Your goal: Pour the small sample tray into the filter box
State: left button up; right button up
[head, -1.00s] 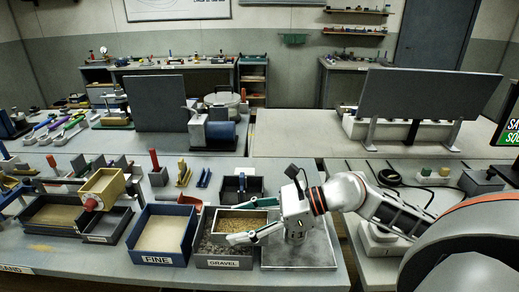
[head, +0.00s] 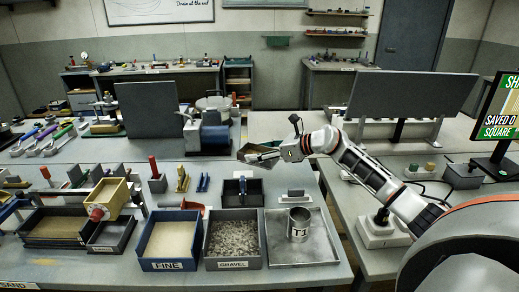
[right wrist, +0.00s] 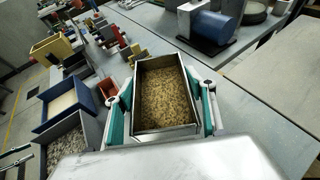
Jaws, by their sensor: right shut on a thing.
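The small sample tray (right wrist: 137,110) is a grey-walled rectangular box holding tan grains. My right gripper (right wrist: 160,104) is shut on it, with green-sided fingers on its two long sides. In the head view my right gripper (head: 262,155) holds the tray in the air, above the back part of the near table. The tray looks roughly level in the wrist view. No box is labelled filter box. A yellow open box (head: 118,200) with a red knob stands at the left, raised above dark bins; it also shows in the wrist view (right wrist: 48,47).
Below are the blue FINE bin (head: 165,263), the grey GRAVEL bin (head: 232,262) and a metal pan (head: 275,250) with a can marked T1 (head: 299,224). A small black bin (head: 242,190) and upright tools stand between. A grey panel (head: 150,108) and blue motor (head: 216,138) stand behind.

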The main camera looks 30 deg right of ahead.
aim_at(257, 164)
jog(key=shift+w+d+r, duration=0.1)
jog(key=shift+w+d, duration=0.15)
jog(key=shift+s+a+f+n+t+h+b, duration=0.15)
jog(key=shift+f+n+t+h+b, duration=0.25)
jog(key=shift+f+n+h, duration=0.35)
jog(key=shift+a+f+n+t+h+b, duration=0.15)
jog(key=shift+f+n+t+h+b, duration=0.4)
jog(key=shift+n, duration=0.6)
jog(key=n, duration=0.1)
jog(key=n+t, duration=0.1)
jog(key=a+f+n+h, duration=0.1)
jog(key=shift+s+f+b, duration=0.1)
jog(key=shift+s+b, duration=0.15)
jog(key=shift+b, duration=0.05)
jog(key=shift+s+f+n+t, duration=0.1)
jog(key=shift+f+n+t, duration=0.15)
jog(key=shift+n, duration=0.15)
jog(key=shift+a+f+n+t+h+b, duration=0.1)
jog(key=shift+a+n+t+h+b, duration=0.1)
jog(key=shift+n+t+h+b, duration=0.3)
jog(key=shift+s, duration=0.1)
